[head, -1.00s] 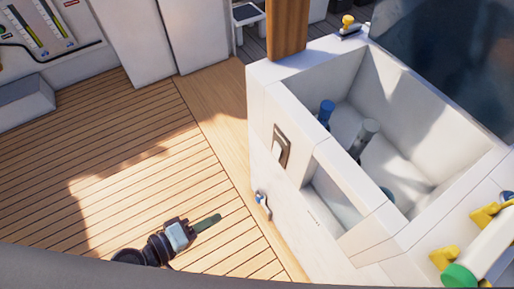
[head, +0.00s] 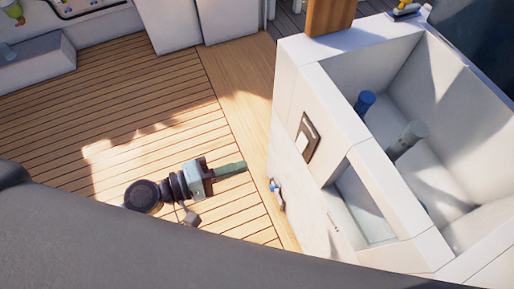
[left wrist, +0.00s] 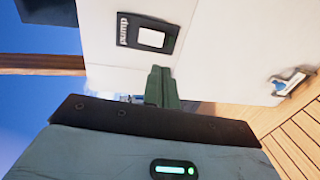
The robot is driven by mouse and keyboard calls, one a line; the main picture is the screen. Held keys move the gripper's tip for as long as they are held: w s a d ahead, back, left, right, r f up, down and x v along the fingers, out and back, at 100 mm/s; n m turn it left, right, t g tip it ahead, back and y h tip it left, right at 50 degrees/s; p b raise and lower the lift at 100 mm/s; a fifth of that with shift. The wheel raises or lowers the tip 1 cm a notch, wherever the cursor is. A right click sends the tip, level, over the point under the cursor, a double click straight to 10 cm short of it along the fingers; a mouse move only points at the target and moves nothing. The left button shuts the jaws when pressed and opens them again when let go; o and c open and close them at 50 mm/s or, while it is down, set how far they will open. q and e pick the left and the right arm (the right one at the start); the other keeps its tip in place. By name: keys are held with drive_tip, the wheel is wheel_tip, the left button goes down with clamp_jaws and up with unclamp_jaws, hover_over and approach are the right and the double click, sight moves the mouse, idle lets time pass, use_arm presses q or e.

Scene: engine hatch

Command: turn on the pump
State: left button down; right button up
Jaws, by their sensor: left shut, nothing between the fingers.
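The pump switch (head: 304,138) is a white rocker in a dark frame on the near upper side wall of the white box. In the left wrist view, the pump switch (left wrist: 151,38) shows its "pump" label upside down. My left gripper (head: 241,167) is shut and empty, its green fingers pointing right toward the wall, left of and below the switch in the head view. In the left wrist view, the finger pair (left wrist: 163,87) appears just below the switch frame; a gap to the wall shows in the head view. My right gripper is not in view.
A small handled latch (head: 276,190) sticks out low on the same wall; it also shows in the left wrist view (left wrist: 290,82). The open white box (head: 362,62) holds a blue-topped and a grey cylinder. Wooden deck (head: 130,100) lies clear to the left.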

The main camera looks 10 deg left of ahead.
sight(299, 148)
use_arm(q)
drive_tip(key=x, duration=1.2)
drive_tip(key=shift+w+d, duration=0.1)
drive_tip(key=shift+d, duration=0.1)
drive_tip(key=shift+w+d, duration=0.2)
drive_tip(key=shift+d, duration=0.05)
drive_tip(key=shift+f, duration=0.1)
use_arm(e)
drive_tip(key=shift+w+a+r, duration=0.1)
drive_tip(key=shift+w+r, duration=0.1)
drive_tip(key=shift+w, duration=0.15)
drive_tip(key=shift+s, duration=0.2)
use_arm(q)
drive_tip(key=shift+w+d, duration=0.15)
drive_tip(key=shift+d, duration=0.05)
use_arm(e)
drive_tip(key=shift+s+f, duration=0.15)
use_arm(q)
drive_tip(key=shift+f, duration=0.1)
